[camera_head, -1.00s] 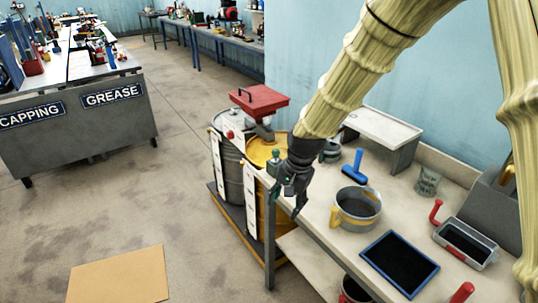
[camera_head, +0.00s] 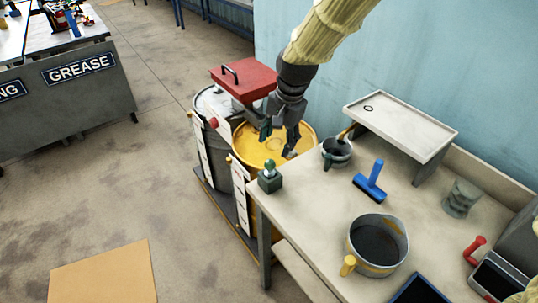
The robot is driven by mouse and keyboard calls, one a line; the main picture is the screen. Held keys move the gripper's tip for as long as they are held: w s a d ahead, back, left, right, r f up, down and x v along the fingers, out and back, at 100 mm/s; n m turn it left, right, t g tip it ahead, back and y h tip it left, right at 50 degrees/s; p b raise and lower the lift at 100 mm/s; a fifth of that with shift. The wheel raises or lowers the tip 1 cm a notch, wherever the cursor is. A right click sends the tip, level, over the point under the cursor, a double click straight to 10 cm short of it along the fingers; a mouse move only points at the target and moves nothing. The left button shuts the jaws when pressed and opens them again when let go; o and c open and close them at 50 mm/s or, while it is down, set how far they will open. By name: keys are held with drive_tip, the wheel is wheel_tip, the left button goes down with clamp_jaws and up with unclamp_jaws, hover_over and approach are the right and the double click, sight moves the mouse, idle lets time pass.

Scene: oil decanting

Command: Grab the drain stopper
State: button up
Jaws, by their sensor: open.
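No part is clearly recognisable as the drain stopper. A small dark green block with a rounded knob (camera_head: 270,178) stands upright on the near left corner of the workbench; I cannot tell whether it is the stopper. My gripper (camera_head: 278,146) is open and empty, its fingers spread and pointing down over the yellow drum (camera_head: 248,147). It is behind the green block in the picture and apart from it. The gripper hides part of the drum lid, on which small dark spots show; I cannot tell whether the fingertips touch the lid.
A red box-like lid with a handle (camera_head: 243,80) sits above the grey drum (camera_head: 212,145), left of my gripper. The workbench (camera_head: 310,215) holds a grey cup (camera_head: 337,152), a blue tool (camera_head: 370,182), a large pot (camera_head: 352,243) and a white raised shelf (camera_head: 400,120). Open floor lies left.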

sight(270, 162)
drive_tip(key=s+f, duration=0.1)
drive_tip(key=s+a+f+p, duration=0.1)
drive_tip(key=shift+s+a+f+t, duration=0.15)
drive_tip(key=shift+s+f+t, duration=0.15)
drive_tip(key=shift+s, duration=0.1)
drive_tip(key=shift+f, duration=0.15)
drive_tip(key=shift+w+f, duration=1.1)
drive_tip(key=shift+w, duration=0.05)
drive_tip(key=shift+w+a+f, duration=0.1)
drive_tip(key=shift+w+f, duration=0.1)
drive_tip(key=shift+f, duration=0.1)
drive_tip(key=shift+s+a+f+p, duration=0.25)
drive_tip(key=shift+s+f+p, duration=0.4)
drive_tip(key=shift+f+p, duration=0.15)
drive_tip(key=shift+w+a+f, duration=0.1)
drive_tip(key=shift+w+f, duration=0.2)
drive_tip(key=shift+f, duration=0.3)
drive_tip(key=shift+w+f, duration=0.3)
drive_tip(key=shift+f, duration=0.3)
drive_tip(key=shift+s+r, duration=0.15)
drive_tip(key=shift+s, duration=0.15)
drive_tip(key=shift+w, duration=0.1)
drive_tip(key=c, duration=1.2)
